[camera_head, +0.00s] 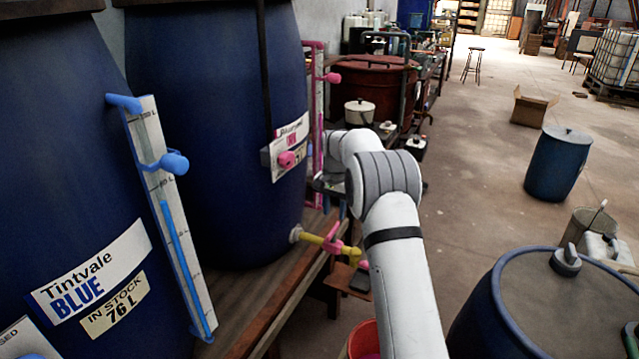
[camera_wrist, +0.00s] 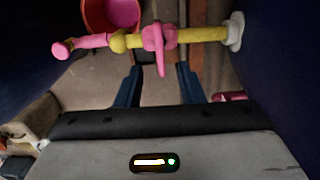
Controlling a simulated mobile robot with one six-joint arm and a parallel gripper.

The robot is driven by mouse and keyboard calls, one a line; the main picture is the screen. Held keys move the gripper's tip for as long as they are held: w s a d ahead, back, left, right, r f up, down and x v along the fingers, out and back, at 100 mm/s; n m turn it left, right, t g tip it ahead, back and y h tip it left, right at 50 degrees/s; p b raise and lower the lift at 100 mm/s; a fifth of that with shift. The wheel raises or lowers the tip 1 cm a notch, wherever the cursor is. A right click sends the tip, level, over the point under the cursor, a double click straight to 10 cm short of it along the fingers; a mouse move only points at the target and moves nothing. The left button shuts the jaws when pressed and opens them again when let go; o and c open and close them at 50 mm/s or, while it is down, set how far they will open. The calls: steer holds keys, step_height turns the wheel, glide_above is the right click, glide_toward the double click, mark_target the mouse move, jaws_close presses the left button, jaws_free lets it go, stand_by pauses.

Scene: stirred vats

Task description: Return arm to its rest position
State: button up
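My white arm reaches up from the bottom of the head view and bends left at its grey-ringed joint, beside the second blue vat (camera_head: 205,130). My gripper's fingers cannot be made out clearly there. In the wrist view my gripper (camera_wrist: 158,70) shows two blue fingers spread apart, with nothing held between them. A yellow tap pipe (camera_wrist: 200,36) with a pink handle (camera_wrist: 158,38) crosses the top of that view, just beyond the fingertips. The yellow tap (camera_head: 318,239) also shows in the head view, low on the vat, left of my arm.
A red bucket (camera_wrist: 112,14) with pink contents stands below the tap. The vats stand on a wooden bench (camera_head: 270,305); the left one is labelled Tintvale Blue. A blue drum (camera_head: 497,322) stands close on my arm's right. Open floor (camera_head: 465,165) lies beyond.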

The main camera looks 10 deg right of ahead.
steer(key=s+r+n+t+p, duration=0.1)
steer(key=s+r+n, duration=0.1)
steer(key=s+r, duration=0.6)
steer(key=s+r+n, duration=0.1)
steer(key=s+r, duration=0.6)
steer(key=s, duration=0.4)
steer(key=s+f+n+t+p, duration=0.1)
steer(key=s+f+n, duration=0.1)
steer(key=s, duration=2.2)
steer(key=shift+s+n+t, duration=0.3)
steer(key=shift+n, duration=0.6)
